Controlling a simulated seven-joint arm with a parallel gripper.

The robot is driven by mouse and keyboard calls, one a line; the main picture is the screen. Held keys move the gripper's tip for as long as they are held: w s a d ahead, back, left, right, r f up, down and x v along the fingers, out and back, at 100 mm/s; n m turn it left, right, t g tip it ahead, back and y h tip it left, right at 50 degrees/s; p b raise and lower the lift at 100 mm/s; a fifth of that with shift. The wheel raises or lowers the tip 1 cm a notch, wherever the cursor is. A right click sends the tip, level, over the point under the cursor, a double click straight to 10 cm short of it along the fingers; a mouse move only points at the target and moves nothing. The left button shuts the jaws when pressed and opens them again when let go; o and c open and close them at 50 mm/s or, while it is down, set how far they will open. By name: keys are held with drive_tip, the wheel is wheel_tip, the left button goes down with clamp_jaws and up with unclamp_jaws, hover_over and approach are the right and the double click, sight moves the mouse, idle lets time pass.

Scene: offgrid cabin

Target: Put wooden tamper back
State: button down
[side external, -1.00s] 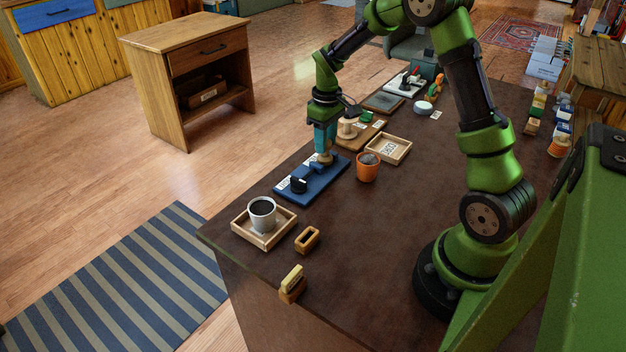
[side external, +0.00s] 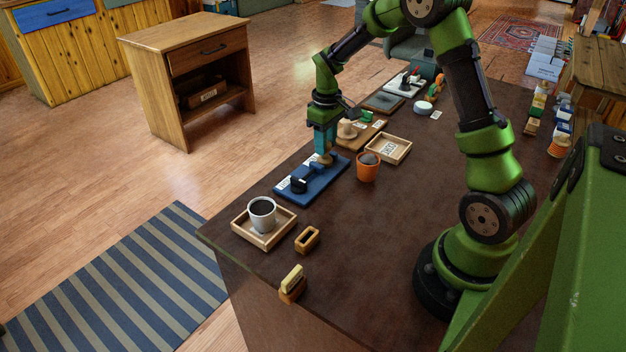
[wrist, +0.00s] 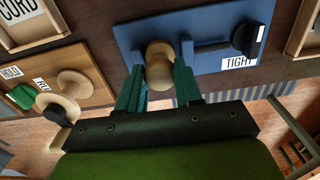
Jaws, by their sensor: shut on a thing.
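My gripper (wrist: 160,88) is shut on a round wooden knob (wrist: 159,66), which I take for the wooden tamper's handle. The fingers lie on either side of it, over the blue board (wrist: 140,38). In the side view my gripper (side external: 325,150) points down at the board's far end, with the wooden knob (side external: 326,160) at its tips. The blue board carries a black knob (wrist: 251,38) by a label reading TIGHT, with a dark bar running from it toward the wooden knob. Whether the knob touches the board is hidden.
A wooden board (wrist: 90,92) with a wooden disc and green knob lies beside the blue one. An orange pot (side external: 368,168), a wooden tray (side external: 402,150) and a tray with a cup (side external: 262,213) stand close by. The middle of the table is clear.

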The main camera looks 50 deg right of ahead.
drive_tip(key=shift+f, duration=0.15)
drive_tip(key=c, duration=0.7)
unclamp_jaws()
drive_tip(key=shift+o, duration=0.2)
wheel_tip(320, 180, up, 16)
drive_tip(key=s+a+r+m+t+y, duration=0.2)
drive_tip(key=s+a+t, duration=0.5)
drive_tip(key=s+a, duration=1)
drive_tip(key=shift+a+r+m, duration=0.55)
drive_tip(key=shift+a+m, duration=0.3)
drive_tip(key=shift+m, duration=0.05)
